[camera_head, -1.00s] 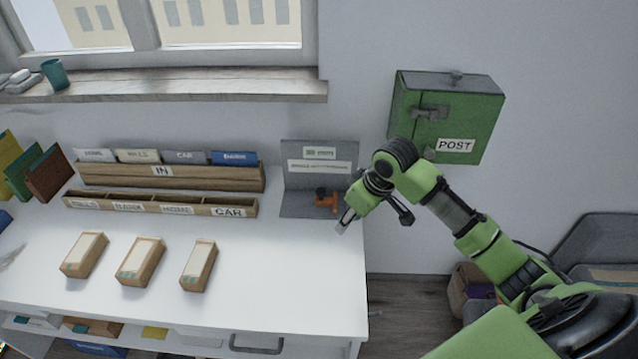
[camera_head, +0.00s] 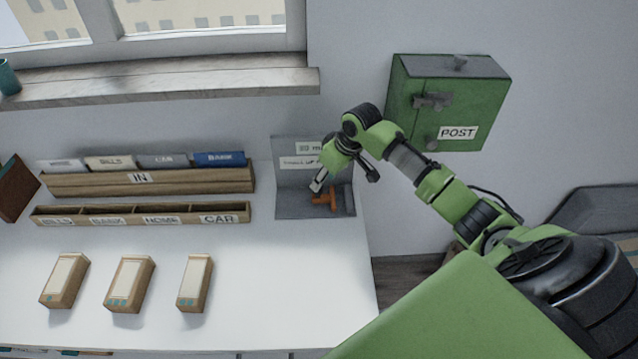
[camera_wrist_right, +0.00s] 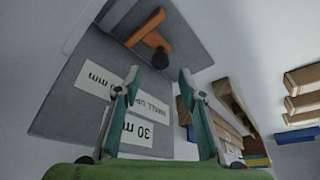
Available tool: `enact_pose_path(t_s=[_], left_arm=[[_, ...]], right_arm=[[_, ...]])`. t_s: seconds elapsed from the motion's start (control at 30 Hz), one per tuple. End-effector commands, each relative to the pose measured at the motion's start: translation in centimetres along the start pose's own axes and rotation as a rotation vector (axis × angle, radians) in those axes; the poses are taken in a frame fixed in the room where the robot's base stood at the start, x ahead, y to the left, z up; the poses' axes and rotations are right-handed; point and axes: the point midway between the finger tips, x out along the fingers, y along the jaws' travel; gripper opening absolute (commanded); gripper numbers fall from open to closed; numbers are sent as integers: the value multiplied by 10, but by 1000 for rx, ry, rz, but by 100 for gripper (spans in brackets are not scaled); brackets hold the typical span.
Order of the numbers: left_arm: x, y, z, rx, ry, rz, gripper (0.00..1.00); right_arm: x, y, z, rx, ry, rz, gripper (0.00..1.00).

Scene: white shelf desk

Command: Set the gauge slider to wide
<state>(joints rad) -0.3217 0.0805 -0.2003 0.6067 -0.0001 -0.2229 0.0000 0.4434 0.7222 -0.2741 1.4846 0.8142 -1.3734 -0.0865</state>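The gauge (camera_head: 287,203) is a grey L-shaped plate at the right end of the white desk, with labels on its upright back. Its orange slider (camera_head: 325,203) lies on the base plate. In the right wrist view the slider (camera_wrist_right: 148,30) is an orange T-shaped piece with a black knob (camera_wrist_right: 160,58). My right gripper (camera_head: 343,184) is above the gauge, in front of its labels. In the right wrist view my right gripper (camera_wrist_right: 158,77) is open and empty, with the knob just beyond and between its fingertips. I cannot tell the slider's setting. My left gripper is out of view.
A wooden IN rack (camera_head: 140,181) and a lower divided tray (camera_head: 140,216) stand left of the gauge. Several small wooden boxes lie in front, including one nearest the gauge (camera_head: 195,283). A green POST box (camera_head: 450,100) hangs on the wall at right.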

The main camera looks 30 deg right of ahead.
Motion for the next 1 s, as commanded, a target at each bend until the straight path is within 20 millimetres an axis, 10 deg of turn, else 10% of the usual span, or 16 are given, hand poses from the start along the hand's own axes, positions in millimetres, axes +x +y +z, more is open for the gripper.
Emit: enact_pose_path(t_s=[0.3, 0.7, 0.83, 1.0], left_arm=[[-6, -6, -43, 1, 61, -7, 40], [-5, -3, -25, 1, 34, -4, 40], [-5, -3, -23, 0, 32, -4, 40], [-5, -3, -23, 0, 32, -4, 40]], right_arm=[[46, 0, 0, 2, 0, -1, 37], [53, 0, 0, 0, 1, 0, 37], [53, 0, 0, 0, 1, 0, 4], [53, -1, -1, 0, 1, 0, 0]])
